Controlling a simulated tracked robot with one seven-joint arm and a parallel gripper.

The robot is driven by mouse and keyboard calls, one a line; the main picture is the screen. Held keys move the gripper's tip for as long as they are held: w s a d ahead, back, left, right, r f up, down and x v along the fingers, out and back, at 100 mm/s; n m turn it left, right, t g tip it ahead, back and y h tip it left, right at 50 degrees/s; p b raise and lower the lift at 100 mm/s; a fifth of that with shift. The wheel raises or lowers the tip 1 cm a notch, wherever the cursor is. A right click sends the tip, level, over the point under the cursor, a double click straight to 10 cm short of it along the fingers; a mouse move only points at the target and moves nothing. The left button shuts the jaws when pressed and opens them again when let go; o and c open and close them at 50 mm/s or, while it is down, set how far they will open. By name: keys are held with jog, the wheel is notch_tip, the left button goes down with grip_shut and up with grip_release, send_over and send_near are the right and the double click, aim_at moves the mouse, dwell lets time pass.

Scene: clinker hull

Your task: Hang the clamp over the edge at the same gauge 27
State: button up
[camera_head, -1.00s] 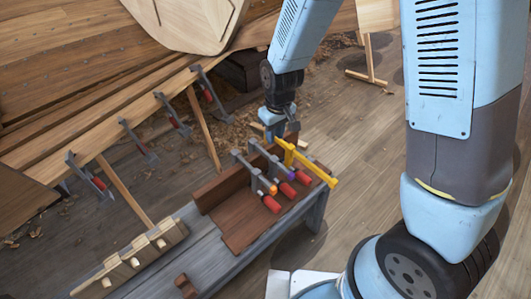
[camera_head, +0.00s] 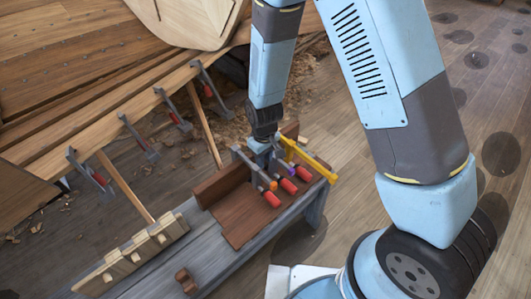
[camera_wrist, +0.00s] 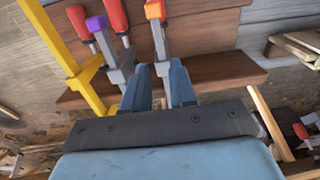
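Several grey bar clamps with red handles lie on a brown board on the bench. One has an orange end (camera_wrist: 154,10), another a purple end (camera_wrist: 97,23). Beside them is a yellow bar with a crosspiece (camera_wrist: 88,76). My gripper (camera_wrist: 158,76) is down at the clamps, pointing into the row. Its two fingers stand apart, with the bar of the orange-ended clamp (camera_head: 273,186) in line with the gap. The purple-ended clamp's bar passes close to the left finger; contact cannot be told. The hull plank edge (camera_head: 150,105) carries several spaced clamps (camera_head: 137,138).
The grey bench (camera_head: 215,255) also holds a pale wooden block rack (camera_head: 135,252) and a small brown block (camera_head: 186,280). A wooden prop (camera_head: 206,125) stands between the hull and the bench. Open plank floor lies to the right.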

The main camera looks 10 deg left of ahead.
aim_at(263, 174)
jog(key=shift+f, duration=4.6)
jog(key=shift+c, duration=0.4)
jog(key=shift+w+a, duration=0.5)
jog(key=shift+a, duration=0.1)
jog(key=shift+s+d, duration=0.2)
jog(key=shift+d, duration=0.05)
jog(key=shift+s+d, duration=0.2)
jog(key=shift+o, duration=1.2)
